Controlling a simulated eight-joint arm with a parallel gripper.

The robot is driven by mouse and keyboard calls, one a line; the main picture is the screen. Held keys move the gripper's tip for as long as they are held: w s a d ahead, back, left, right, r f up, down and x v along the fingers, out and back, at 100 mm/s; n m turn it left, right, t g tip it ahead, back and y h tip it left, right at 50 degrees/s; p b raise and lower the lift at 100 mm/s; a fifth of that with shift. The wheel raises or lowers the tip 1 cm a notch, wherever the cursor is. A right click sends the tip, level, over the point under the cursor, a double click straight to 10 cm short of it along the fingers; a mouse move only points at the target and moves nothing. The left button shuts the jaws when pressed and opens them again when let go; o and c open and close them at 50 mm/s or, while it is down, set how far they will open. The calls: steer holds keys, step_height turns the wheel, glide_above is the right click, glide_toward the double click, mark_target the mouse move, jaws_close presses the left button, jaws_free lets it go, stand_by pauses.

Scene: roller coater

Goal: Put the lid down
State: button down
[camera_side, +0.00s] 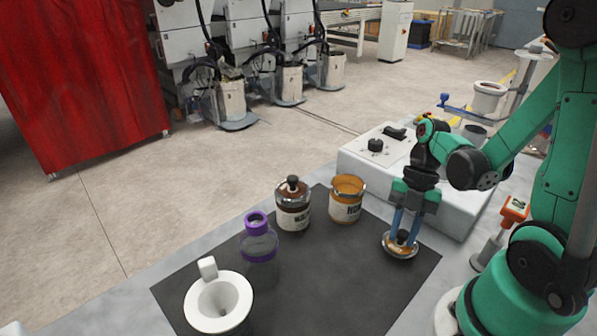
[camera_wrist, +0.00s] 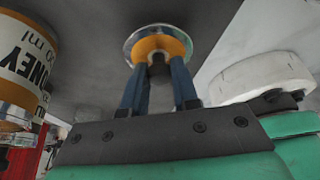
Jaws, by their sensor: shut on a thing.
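The lid (camera_side: 400,251) is a round disc with a clear or metallic rim and an orange-brown middle. It is at the right end of the dark mat (camera_side: 325,285), low at the mat's surface; I cannot tell whether it touches. My gripper (camera_side: 402,236) points down with its blue fingers shut on the lid's middle. In the wrist view the lid (camera_wrist: 132,43) shows beyond my fingertips (camera_wrist: 157,62), which close on its dark knob. An orange honey jar (camera_side: 346,200) stands uncovered at the mat's back; it also shows in the wrist view (camera_wrist: 22,62).
A brown jar with a dark-knobbed lid (camera_side: 293,206) stands left of the honey jar. A purple-capped clear bottle (camera_side: 258,243) and a white funnel-like vessel (camera_side: 218,303) are further left. A white device with knobs (camera_side: 360,160) is behind my gripper. The mat's front middle is clear.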

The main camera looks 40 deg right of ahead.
steer(key=shift+f, duration=0.75)
steer(key=c, duration=0.7)
jaws_free()
steer(key=shift+o, duration=0.2)
steer(key=shift+r, duration=0.1)
steer(key=v, duration=1.2)
steer(key=w+a+m+t+h, duration=0.1)
steer(key=w+a+m+t, duration=0.1)
steer(key=m, duration=0.5)
steer(key=w+a+r+m+t+h, duration=0.1)
steer(key=w+a+m+t+h, duration=0.1)
steer(key=a+m, duration=0.4)
steer(key=w+a+m+t+h, duration=0.1)
steer(key=w+a+m+t, duration=0.2)
steer(key=m, duration=0.5)
steer(key=shift+a+r+m+t, duration=0.25)
steer(key=shift+a+t, duration=0.2)
steer(key=shift+t, duration=0.35)
